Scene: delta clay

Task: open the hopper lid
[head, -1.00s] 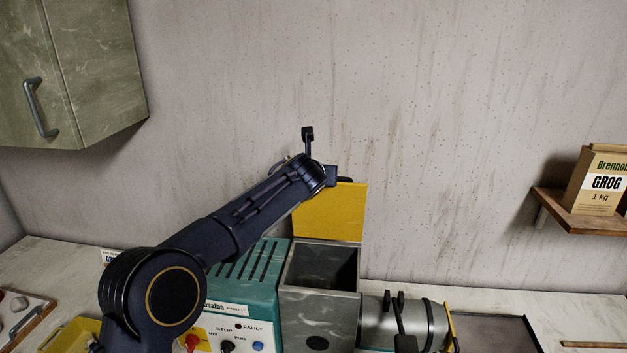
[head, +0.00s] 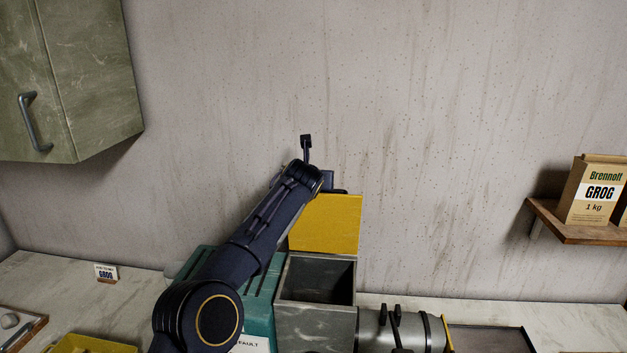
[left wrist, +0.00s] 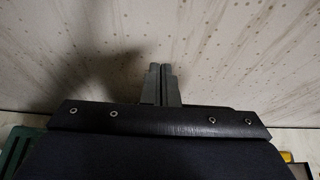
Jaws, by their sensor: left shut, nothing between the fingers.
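The hopper (head: 315,323) is a grey open-topped box on the teal machine (head: 195,264), and its dark inside shows. The yellow lid (head: 325,225) stands upright at the hopper's back edge, open. A dark handle shows at the lid's top edge. My left arm reaches over the machine from the lower left, and its wrist is by the lid's upper left corner. In the left wrist view my left gripper (left wrist: 161,84) has its fingers together, empty, facing the wall. Whether it touches the lid I cannot tell. My right gripper is not in view.
A grey barrel (head: 415,331) with dark levers extends right of the hopper, beside a dark tray (head: 490,340). A green cabinet (head: 75,80) hangs upper left. A shelf (head: 570,230) with a GROG bag (head: 592,190) is at right. The wall stands close behind the lid.

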